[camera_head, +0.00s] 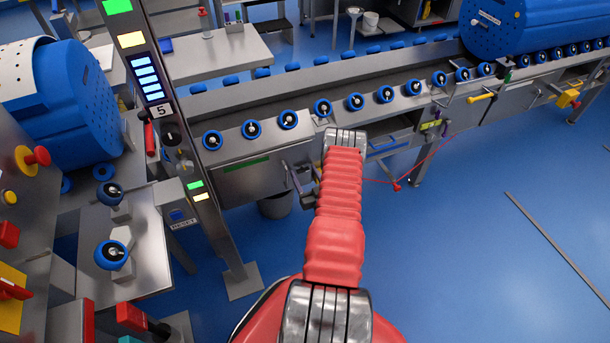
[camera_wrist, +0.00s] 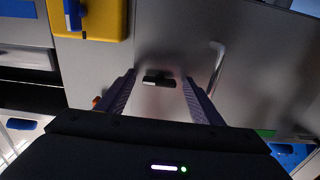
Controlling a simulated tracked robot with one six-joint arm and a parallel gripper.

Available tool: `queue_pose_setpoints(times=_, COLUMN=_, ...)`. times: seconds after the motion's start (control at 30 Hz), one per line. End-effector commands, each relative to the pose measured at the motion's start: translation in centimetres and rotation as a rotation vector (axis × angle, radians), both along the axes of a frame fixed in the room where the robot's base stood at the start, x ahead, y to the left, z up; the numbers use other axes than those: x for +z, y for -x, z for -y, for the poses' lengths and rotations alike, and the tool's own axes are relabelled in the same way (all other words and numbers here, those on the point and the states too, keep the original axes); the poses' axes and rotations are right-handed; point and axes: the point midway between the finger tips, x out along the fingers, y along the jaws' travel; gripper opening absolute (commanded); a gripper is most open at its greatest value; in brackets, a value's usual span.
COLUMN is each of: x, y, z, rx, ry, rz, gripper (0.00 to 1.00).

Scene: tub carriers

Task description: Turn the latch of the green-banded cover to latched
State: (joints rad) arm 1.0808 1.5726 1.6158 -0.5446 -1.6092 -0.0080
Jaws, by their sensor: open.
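The green-banded cover (camera_head: 240,180) is a grey metal panel on the side of the conveyor, with a green strip (camera_head: 246,163) near its top. In the wrist view part of a green strip (camera_wrist: 266,133) shows at the lower right of the grey panel (camera_wrist: 165,40). A small dark latch (camera_wrist: 158,78) with a pale end lies crosswise on that panel. My gripper (camera_wrist: 158,92) is open, with one finger on each side of the latch and space between. In the head view my gripper (camera_head: 293,183) is beside the cover's right end, partly hidden by my arm.
A bent metal handle (camera_wrist: 217,62) stands close to the right finger. A yellow box (camera_wrist: 90,20) with a blue part is at the upper left. A grey post (camera_head: 165,110) stands left of the cover. The blue floor (camera_head: 470,270) at right is mostly clear.

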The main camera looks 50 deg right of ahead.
Motion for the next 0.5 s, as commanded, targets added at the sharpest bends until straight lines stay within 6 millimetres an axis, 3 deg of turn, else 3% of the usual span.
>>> queue_pose_setpoints(times=0.27, x=0.0, y=0.2, z=0.0, rx=-0.001, ry=0.001, rz=0.0, gripper=0.6)
queue_pose_setpoints(times=0.5, x=0.0, y=2.1, z=-1.1, rx=-0.003, ry=-0.001, rz=0.0, gripper=0.6)
